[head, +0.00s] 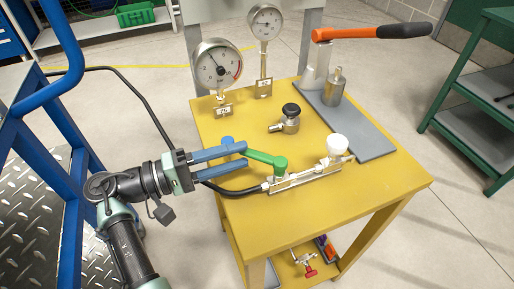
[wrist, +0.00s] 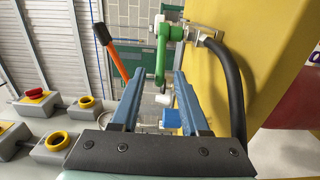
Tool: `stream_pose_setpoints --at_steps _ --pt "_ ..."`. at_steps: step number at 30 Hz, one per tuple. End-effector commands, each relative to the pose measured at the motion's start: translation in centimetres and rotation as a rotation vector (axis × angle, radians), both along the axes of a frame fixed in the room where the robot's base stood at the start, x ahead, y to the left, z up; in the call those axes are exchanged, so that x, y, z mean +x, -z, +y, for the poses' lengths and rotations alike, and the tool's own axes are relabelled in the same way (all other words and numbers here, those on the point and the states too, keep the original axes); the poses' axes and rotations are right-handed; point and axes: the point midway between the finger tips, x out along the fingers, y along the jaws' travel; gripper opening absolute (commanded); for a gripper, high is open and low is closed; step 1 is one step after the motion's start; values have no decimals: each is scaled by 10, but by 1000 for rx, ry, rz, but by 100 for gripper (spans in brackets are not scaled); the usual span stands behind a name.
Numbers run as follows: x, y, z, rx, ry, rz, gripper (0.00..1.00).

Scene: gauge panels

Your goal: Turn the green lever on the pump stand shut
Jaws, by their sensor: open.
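The green lever (head: 265,158) sits on a metal valve block (head: 305,177) on the yellow pump stand (head: 385,190). In the head view it points left from its pivot, towards my gripper (head: 245,155). My gripper is open, its blue fingers reaching in from the left. In the wrist view, the free end of the green lever (wrist: 159,68) shows between the fingertips of my gripper (wrist: 152,72), with visible gaps on both sides. Whether it touches a finger in depth is unclear. A blue cap (head: 227,141) is partly hidden behind the upper finger; it also shows in the wrist view (wrist: 172,119).
A black hose (head: 232,191) runs into the block just below my fingers. A white knob (head: 337,144), a black knob (head: 291,109), two gauges (head: 217,64) (head: 265,22) and an orange pump handle (head: 375,32) stand nearby. Blue rails (head: 72,60) are at left.

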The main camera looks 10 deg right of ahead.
Motion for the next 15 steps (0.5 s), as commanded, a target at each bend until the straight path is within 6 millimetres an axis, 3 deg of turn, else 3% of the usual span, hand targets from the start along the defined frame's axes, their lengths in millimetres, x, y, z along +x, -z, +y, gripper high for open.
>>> stream_pose_setpoints --at_steps 3,7,15 --pt "-6 0 27 0 -3 -2 45" --pt "-12 0 48 0 -2 -2 45" --pt "-17 0 63 0 1 -1 45"
